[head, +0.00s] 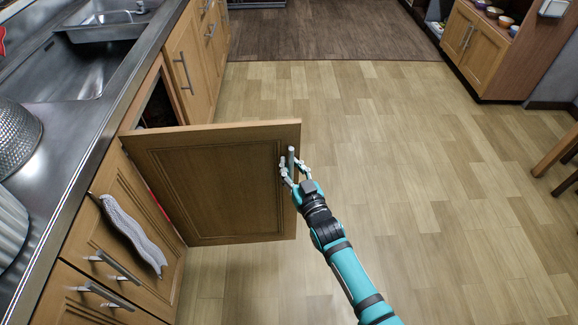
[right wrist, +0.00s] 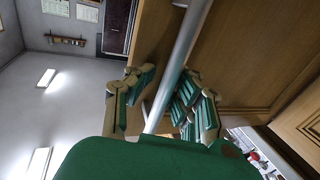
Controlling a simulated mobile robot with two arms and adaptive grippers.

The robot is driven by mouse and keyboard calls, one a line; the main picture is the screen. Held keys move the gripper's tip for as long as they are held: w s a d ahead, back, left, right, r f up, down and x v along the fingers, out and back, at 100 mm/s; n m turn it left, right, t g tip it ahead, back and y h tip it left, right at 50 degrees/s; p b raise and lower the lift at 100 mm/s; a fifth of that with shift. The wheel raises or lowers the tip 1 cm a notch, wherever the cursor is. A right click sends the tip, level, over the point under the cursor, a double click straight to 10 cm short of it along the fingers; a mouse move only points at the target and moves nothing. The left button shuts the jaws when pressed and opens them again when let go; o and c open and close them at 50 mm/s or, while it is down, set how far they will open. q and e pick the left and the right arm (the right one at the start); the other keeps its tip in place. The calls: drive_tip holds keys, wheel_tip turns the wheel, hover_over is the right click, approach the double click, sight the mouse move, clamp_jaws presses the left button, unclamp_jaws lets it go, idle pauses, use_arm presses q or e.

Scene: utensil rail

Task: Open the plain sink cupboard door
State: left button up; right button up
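The plain wooden sink cupboard door (head: 215,180) stands swung out from the counter front, roughly square to it. A dark part of the cupboard's inside (head: 158,105) shows behind its upper left edge; the rest is hidden by the door. My right gripper (head: 293,168) is at the door's free edge, with its fingers closed around the upright metal door handle (head: 291,153). In the right wrist view the handle bar (right wrist: 186,45) runs between the finger pads of the gripper (right wrist: 166,100). My left gripper is not in view.
A steel sink (head: 75,70) is set in the counter at left. A striped towel (head: 132,232) hangs at the nearer cupboard front, above bar handles (head: 118,267). The wooden floor (head: 400,160) to the right is clear. Another cabinet (head: 475,50) stands at the back right.

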drive_tip(key=shift+o, duration=1.4)
drive_tip(key=shift+d, duration=0.3)
drive_tip(key=shift+a, duration=0.1)
drive_tip(key=shift+s, duration=0.1)
drive_tip(key=shift+s+f, duration=0.1)
drive_tip(key=shift+s, duration=0.2)
drive_tip(key=v, duration=1.1)
drive_tip(key=shift+d, duration=0.25)
